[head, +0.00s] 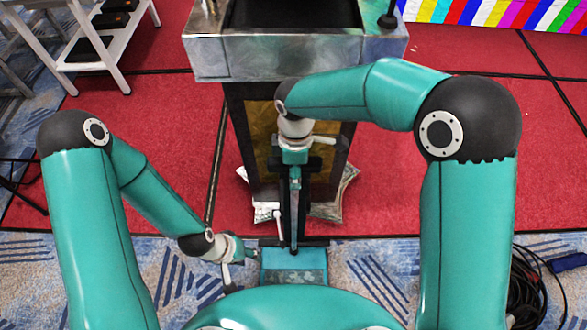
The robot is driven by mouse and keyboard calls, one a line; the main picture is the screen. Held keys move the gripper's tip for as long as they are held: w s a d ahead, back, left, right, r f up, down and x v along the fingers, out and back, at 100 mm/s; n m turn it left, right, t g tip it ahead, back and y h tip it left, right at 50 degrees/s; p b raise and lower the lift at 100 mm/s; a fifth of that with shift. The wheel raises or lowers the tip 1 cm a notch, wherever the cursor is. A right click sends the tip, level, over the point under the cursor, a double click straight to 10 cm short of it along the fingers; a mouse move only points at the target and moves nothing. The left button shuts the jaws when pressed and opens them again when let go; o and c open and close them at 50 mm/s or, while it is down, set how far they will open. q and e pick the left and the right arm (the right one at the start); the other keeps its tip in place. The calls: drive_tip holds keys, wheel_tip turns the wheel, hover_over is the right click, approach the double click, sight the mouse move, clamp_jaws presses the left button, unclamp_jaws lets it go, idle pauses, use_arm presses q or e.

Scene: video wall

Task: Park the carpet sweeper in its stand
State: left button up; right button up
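The carpet sweeper has a teal, box-shaped head (293,266) low in the middle of the head view, on the patterned carpet at the red carpet's edge. A thin upright handle (295,205) rises from behind it. My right gripper (294,146) is at the handle's teal top, seen from above; its fingertips are largely hidden, so its grip is unclear. My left gripper (243,269) is low, just left of the sweeper head, with its dark fingers spread and nothing visible between them. I cannot clearly make out the stand among the dark parts behind the handle.
A lectern (290,56) with a metal-edged top stands directly behind the sweeper. A white shelf rack (105,50) is at the upper left. Coiled black cable (527,290) lies at the lower right. Red carpet (440,205) is open on the right.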

drive_tip(key=shift+r, duration=0.15)
drive_tip(key=r, duration=0.7)
drive_tip(key=r+p, duration=0.1)
drive_tip(key=r, duration=0.3)
drive_tip(key=shift+w+r, duration=0.35)
